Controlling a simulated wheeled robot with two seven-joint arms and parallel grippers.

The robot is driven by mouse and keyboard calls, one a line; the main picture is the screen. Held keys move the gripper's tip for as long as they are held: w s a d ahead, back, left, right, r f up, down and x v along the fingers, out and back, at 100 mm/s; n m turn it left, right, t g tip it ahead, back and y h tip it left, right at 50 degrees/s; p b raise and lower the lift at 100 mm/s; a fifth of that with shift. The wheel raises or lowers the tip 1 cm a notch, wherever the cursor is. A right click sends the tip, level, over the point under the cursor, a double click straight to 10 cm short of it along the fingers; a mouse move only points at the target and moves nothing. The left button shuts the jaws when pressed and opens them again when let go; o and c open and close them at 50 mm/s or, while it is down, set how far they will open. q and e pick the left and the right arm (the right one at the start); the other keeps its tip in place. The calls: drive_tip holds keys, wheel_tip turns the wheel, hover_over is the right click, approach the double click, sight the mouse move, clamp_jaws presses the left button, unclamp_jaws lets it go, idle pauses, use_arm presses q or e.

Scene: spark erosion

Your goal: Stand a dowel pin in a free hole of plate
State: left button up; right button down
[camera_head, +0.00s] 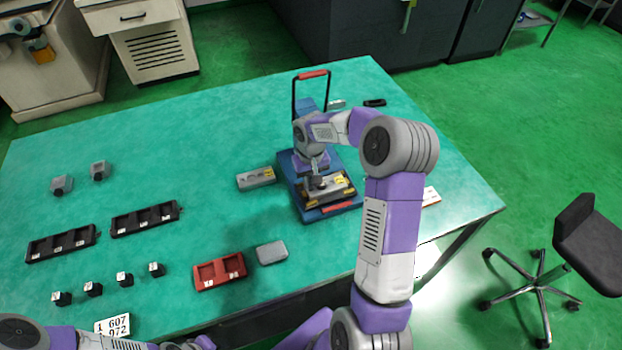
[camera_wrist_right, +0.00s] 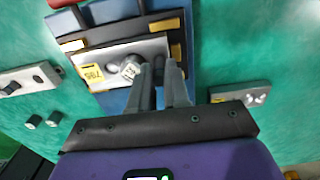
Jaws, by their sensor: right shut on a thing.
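A grey plate (camera_head: 328,188) with yellow labels lies in the blue fixture (camera_head: 312,213) on the green table. It also fills the upper middle of the right wrist view (camera_wrist_right: 97,60). My right gripper (camera_head: 317,180) reaches down over this plate. In the right wrist view its fingers (camera_wrist_right: 159,68) are shut on a small dark piece, which I take for a dowel pin, mostly hidden between them. A pale cylinder with a marked end (camera_wrist_right: 131,68) shows on the plate just left of the fingertips. Whether the held pin touches a hole is hidden. My left gripper is out of frame.
Black trays (camera_head: 60,243), a red tray (camera_head: 219,271) and a grey box (camera_head: 271,252) are on the table.

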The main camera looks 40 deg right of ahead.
drive_tip(key=shift+f, duration=0.2)
idle(0.3)
drive_tip(key=c, duration=1)
unclamp_jaws()
drive_tip(key=shift+a+r+p, duration=0.15)
drive_tip(key=shift+r+p, duration=0.55)
drive_tip(key=shift+r, duration=3.15)
